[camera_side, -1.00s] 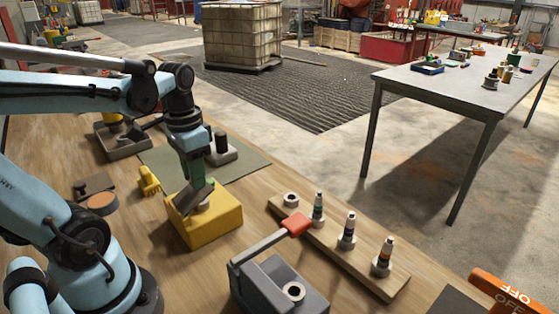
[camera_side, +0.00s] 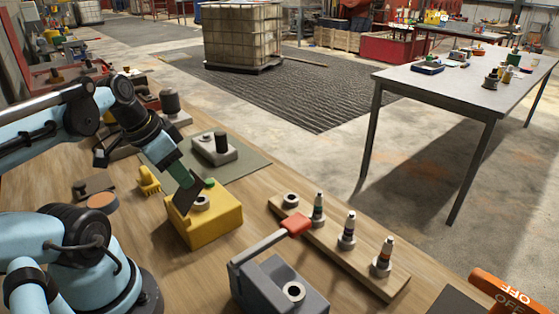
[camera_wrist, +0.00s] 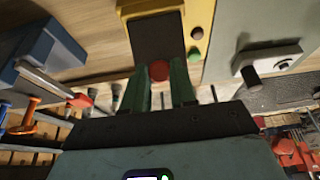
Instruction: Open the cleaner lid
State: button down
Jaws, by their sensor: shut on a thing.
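The cleaner is a yellow box (camera_side: 212,228) on the wooden bench in the side view, with a pale ring-shaped opening on top. Its dark flat lid (camera_side: 187,197) stands steeply tilted at the box's left side, clear of the opening. My gripper (camera_side: 180,174) has green fingers at the lid's upper end. In the wrist view, my gripper (camera_wrist: 166,84) is shut on the red knob (camera_wrist: 159,70) at the end of the dark lid (camera_wrist: 158,35). The yellow box (camera_wrist: 203,15) shows beside it, with small buttons. The knob is hidden in the side view.
A wooden rack (camera_side: 338,250) with several plug-like parts lies right of the box. A grey fixture (camera_side: 280,290) with a red-handled lever stands in front. A grey block with a dark post (camera_side: 215,150) sits behind on a green mat. A yellow part (camera_side: 149,181) lies to the left.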

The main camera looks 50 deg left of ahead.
jog(key=shift+s, duration=0.1)
dwell(0.3)
jog(key=c, duration=0.9)
grip_release()
jog(key=shift+w, duration=0.2)
